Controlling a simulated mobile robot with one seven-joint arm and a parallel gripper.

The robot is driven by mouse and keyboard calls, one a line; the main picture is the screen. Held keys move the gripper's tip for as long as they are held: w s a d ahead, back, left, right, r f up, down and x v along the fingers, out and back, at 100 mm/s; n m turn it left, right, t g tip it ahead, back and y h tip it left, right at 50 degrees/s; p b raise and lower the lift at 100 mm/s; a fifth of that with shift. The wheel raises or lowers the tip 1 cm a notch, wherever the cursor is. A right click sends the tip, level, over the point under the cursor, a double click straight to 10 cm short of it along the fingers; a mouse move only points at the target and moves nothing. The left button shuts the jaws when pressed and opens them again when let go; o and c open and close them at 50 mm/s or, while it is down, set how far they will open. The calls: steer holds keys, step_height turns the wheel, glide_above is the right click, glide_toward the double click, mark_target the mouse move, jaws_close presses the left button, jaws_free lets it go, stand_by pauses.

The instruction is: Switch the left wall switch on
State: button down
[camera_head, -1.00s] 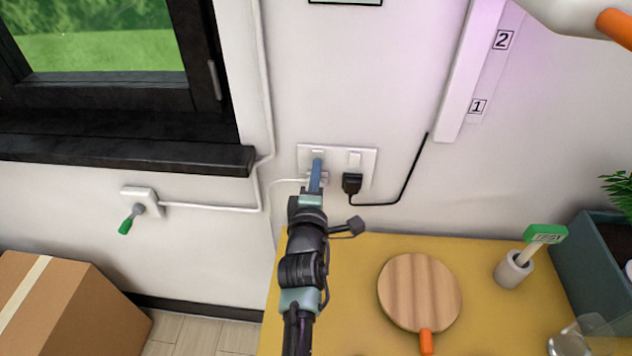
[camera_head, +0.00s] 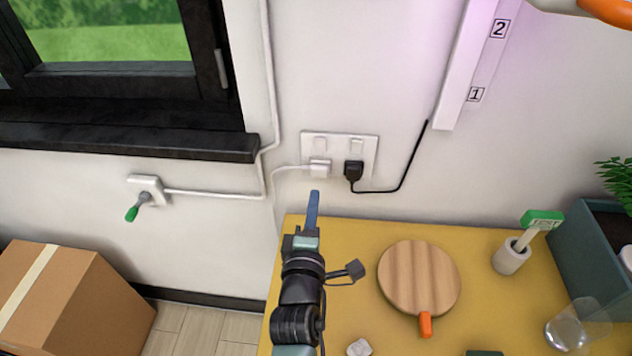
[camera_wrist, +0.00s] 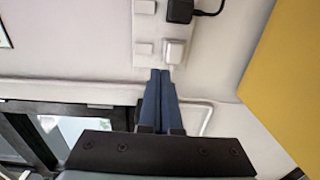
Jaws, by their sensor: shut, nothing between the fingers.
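A white wall plate (camera_head: 338,136) has two small white switches above two sockets. The left switch (camera_head: 320,145) sits above a white plug; the right switch (camera_head: 357,147) sits above a black plug. In the wrist view the left switch (camera_wrist: 144,49) shows beside the white plug. I cannot tell its on or off position. My gripper (camera_head: 315,193) has its blue fingers shut and empty. It is below the plate in the head view, apart from the left switch. In the wrist view the fingertips (camera_wrist: 160,72) appear near the white plug.
The white plug (camera_head: 320,169) and black plug (camera_head: 353,171) stick out below the switches, with cords. A lever box (camera_head: 146,190) with a green handle is further left. The yellow table (camera_head: 380,240) below holds a round wooden board (camera_head: 418,275).

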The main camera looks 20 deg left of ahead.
steer(key=v, duration=0.3)
steer(key=shift+f, duration=0.1)
stand_by(0.4)
